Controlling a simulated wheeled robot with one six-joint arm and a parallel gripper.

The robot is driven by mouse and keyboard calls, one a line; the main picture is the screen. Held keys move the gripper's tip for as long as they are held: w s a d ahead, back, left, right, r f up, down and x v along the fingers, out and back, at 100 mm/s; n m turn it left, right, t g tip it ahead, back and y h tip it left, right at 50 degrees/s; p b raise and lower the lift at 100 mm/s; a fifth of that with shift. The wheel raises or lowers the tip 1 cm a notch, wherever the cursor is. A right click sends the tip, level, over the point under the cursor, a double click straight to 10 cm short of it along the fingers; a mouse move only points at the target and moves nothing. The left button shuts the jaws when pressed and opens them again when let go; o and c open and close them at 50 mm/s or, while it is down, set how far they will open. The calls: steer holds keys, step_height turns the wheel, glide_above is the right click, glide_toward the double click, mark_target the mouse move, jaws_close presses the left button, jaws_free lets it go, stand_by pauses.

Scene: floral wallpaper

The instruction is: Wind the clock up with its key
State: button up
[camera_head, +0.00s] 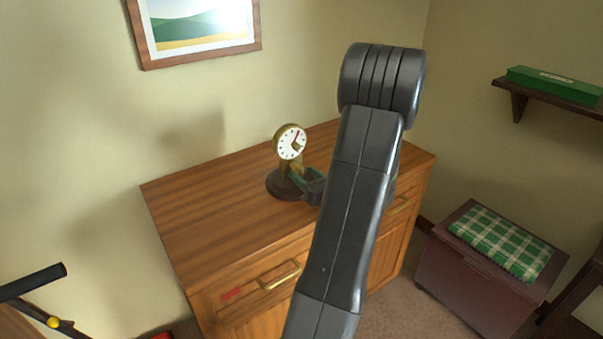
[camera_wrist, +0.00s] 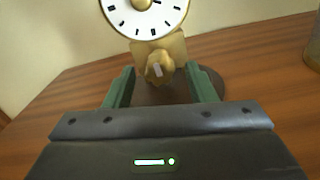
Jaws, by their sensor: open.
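The clock (camera_head: 290,142) has a white round dial, a gold case and a dark round base (camera_head: 281,185), and stands on the wooden cabinet. In the wrist view its dial (camera_wrist: 145,14) is at the top, cut off by the edge. The gold key (camera_wrist: 158,69) sits on the gold block below the dial. My gripper (camera_wrist: 160,78) is open, its two green fingers to the left and right of the key with gaps showing on both sides. In the head view my gripper (camera_head: 297,177) is in front of the clock, and the key is hard to make out.
The cabinet top (camera_head: 205,210) is clear to the left of the clock. A gold-coloured object (camera_wrist: 313,50) shows at the right edge of the wrist view. A picture frame (camera_head: 200,58) hangs behind. A chest with a checked cushion (camera_head: 500,240) stands to the right, below a shelf (camera_head: 545,93).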

steer(key=v, duration=1.1)
steer(key=shift+s+d, duration=0.15)
steer(key=shift+s, duration=0.05)
steer(key=shift+w, duration=0.1)
steer(key=x, duration=1.3)
steer(key=shift+w+a, duration=0.25)
